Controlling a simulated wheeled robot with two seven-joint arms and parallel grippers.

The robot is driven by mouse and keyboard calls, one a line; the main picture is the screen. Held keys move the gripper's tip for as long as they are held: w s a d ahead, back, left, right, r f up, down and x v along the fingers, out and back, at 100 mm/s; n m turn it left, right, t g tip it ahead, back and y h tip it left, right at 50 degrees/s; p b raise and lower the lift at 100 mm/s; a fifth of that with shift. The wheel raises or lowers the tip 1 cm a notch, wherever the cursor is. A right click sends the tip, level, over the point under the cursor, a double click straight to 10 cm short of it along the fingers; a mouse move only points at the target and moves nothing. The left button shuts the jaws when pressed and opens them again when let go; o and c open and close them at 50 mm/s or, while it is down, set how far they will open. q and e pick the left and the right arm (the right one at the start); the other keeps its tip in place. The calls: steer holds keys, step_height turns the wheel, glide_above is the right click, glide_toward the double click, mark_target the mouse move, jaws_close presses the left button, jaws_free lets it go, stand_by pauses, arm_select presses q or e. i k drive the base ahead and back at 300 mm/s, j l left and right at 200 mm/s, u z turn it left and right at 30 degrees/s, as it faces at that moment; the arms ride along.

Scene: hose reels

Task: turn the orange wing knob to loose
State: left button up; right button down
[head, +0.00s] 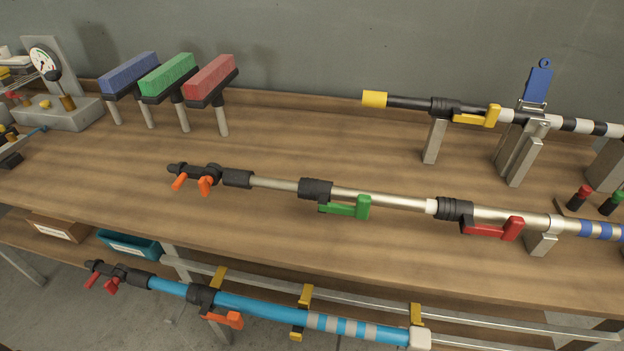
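The orange wing knob (206,186) is at the left end of the silver telescopic pole (385,200). It shows two orange wings hanging below a black tip fitting (198,171), one at its left and one further right. Any loose or tight marking is too small to see. The silver pole runs from left to right above the wooden bench, with a green lever (345,208) and a red lever (492,230) on its black collars. Neither of my grippers is in view.
A blue pole (255,305) with red wings (110,285) and an orange lever (222,319) lies in front, lower down. A black pole (408,102) with a yellow end is behind. Three coloured blocks (167,76) on stands are at the back left. Bench around the knob is clear.

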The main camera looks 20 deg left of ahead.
mark_target(204, 183)
steer(key=u, duration=1.45)
